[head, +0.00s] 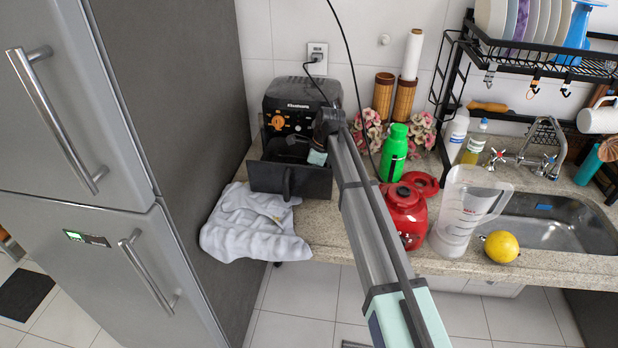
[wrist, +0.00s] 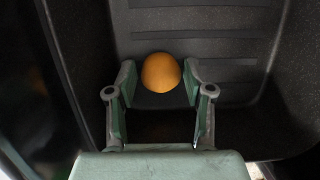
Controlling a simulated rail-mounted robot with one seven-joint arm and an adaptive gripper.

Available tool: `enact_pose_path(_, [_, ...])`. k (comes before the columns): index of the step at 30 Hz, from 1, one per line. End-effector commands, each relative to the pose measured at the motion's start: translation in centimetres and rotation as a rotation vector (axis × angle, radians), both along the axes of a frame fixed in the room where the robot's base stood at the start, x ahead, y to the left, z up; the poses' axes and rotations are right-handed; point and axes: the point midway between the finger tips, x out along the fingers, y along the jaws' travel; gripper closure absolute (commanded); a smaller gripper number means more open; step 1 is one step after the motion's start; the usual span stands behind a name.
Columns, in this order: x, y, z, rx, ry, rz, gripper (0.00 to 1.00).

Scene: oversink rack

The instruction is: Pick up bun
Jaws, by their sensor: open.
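The bun (wrist: 161,72) is a round, orange-brown thing in the wrist view, resting inside the dark air fryer drawer. My gripper (wrist: 160,82) is open, with one finger on each side of the bun. I cannot tell whether the fingertips touch it. In the head view my arm reaches down into the pulled-out drawer (head: 290,183) of the black air fryer (head: 302,100). The bun is hidden there behind the arm and the drawer front.
A white cloth (head: 250,225) lies left of the drawer by the fridge (head: 90,130). A green bottle (head: 394,152), a red kettle (head: 405,215), a clear jug (head: 462,210) and a lemon (head: 501,247) stand to the right. The drawer walls are close around my gripper.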

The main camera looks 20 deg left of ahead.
Motion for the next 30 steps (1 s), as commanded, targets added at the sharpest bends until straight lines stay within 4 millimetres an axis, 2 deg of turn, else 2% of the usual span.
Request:
enact_pose_path(2, [0.0, 0.0, 0.0, 0.000, 0.000, 0.000, 0.48])
enact_pose_path(5, [0.0, 0.0, 0.0, 0.000, 0.000, 0.000, 0.78])
enact_pose_path(20, [0.0, 0.0, 0.3, 0.000, 0.000, -0.001, 0.79])
enact_pose_path(26, [0.1, 0.0, 1.8, 0.001, -0.001, 0.000, 0.79])
enact_pose_path(30, [0.2, 0.1, 3.8, 0.001, -0.002, -0.002, 0.79])
